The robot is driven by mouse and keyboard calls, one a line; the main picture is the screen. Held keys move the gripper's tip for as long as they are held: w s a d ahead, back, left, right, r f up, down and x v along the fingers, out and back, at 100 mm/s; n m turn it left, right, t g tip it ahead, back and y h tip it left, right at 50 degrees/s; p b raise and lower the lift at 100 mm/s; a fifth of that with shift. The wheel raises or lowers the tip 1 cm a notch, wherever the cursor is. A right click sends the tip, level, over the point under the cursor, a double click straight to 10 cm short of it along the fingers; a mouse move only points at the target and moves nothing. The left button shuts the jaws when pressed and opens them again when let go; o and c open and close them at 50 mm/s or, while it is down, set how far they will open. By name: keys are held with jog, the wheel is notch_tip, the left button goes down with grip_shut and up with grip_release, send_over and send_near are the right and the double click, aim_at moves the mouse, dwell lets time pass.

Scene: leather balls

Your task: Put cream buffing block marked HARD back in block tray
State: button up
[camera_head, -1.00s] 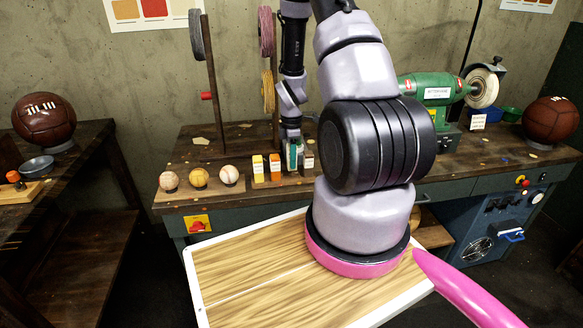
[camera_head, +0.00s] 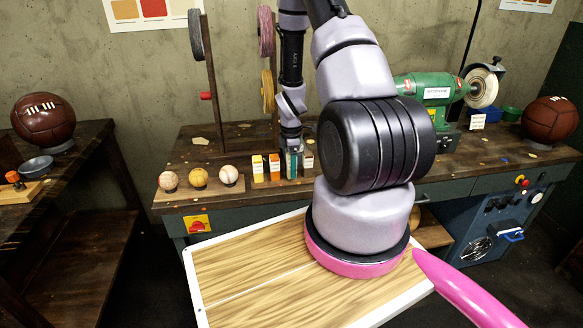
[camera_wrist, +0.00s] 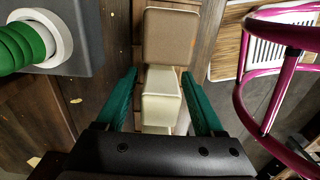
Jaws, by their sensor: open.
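In the wrist view a cream block (camera_wrist: 161,84) stands between the two green fingers of my open gripper (camera_wrist: 160,88), with narrow gaps visible beside it. No HARD marking is readable. A brown-topped block (camera_wrist: 170,38) stands just beyond it, and part of another pale block shows on the near side. In the head view my gripper (camera_head: 292,165) is low over the bench, at the right end of a row with a yellow block (camera_head: 258,170) and an orange block (camera_head: 274,168). A dark-faced block (camera_head: 308,160) is just right of the fingers. The tray is hard to make out.
Three balls on a wooden stand (camera_head: 200,192) are left of the blocks. Upright posts with wheels (camera_head: 213,90) stand behind. A green buffing machine (camera_head: 437,90) is at the right of the bench. The bench front (camera_head: 240,205) is mostly clear.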

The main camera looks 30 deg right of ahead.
notch_tip(320, 180, up, 12)
jog(key=shift+f, duration=0.1)
jog(key=s+a+r+m+t, duration=0.1)
jog(key=s+a+r+m, duration=0.15)
jog(key=r, duration=0.45)
jog(key=s+a+r+m+t, duration=0.15)
jog(key=r+m, duration=0.25)
jog(key=r, duration=0.4)
jog(key=s+a+r+m+t, duration=0.1)
jog(key=a+r+m, duration=0.2)
jog(key=r, duration=0.4)
jog(key=s+a+r+m+t+y, duration=0.1)
jog(key=s+a+r+m+t, duration=0.1)
jog(key=s+r, duration=0.4)
jog(key=s+a+r+m+t+y, duration=0.1)
jog(key=s+a+r+m, duration=0.3)
jog(key=s+r+m, duration=0.3)
jog(key=shift+s+a+t, duration=0.25)
jog(key=shift+s+t, duration=0.1)
jog(key=shift+s, duration=0.5)
